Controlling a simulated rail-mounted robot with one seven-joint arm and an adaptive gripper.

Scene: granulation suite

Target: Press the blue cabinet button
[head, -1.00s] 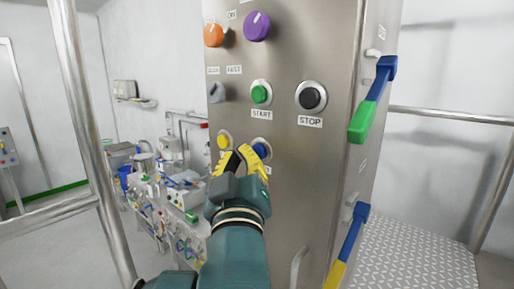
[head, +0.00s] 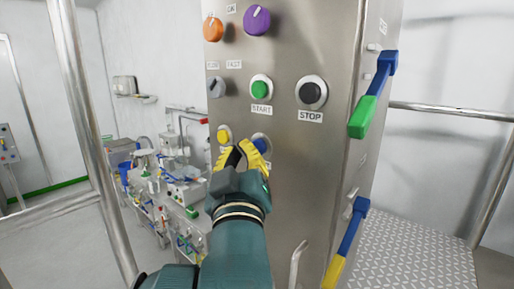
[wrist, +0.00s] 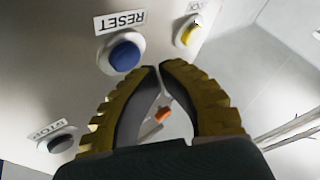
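The blue button (head: 262,144) sits low on the front of the steel cabinet (head: 290,190), partly hidden behind my gripper in the head view. In the wrist view the blue button (wrist: 124,54) is a round cap in a metal ring under a RESET label (wrist: 120,20). My gripper (head: 241,149) has yellow ribbed fingers with tips brought together and nothing between them. In the wrist view the gripper tips (wrist: 158,67) are beside the button, just off its rim. I see no contact with the cap.
A yellow button (head: 223,135) sits left of the blue one. The green START button (head: 260,91) and black STOP button (head: 312,94) are above. Orange (head: 212,29) and purple (head: 257,20) knobs are higher. Blue-green (head: 373,95) and blue-yellow (head: 347,245) handles stick out from the cabinet's right side.

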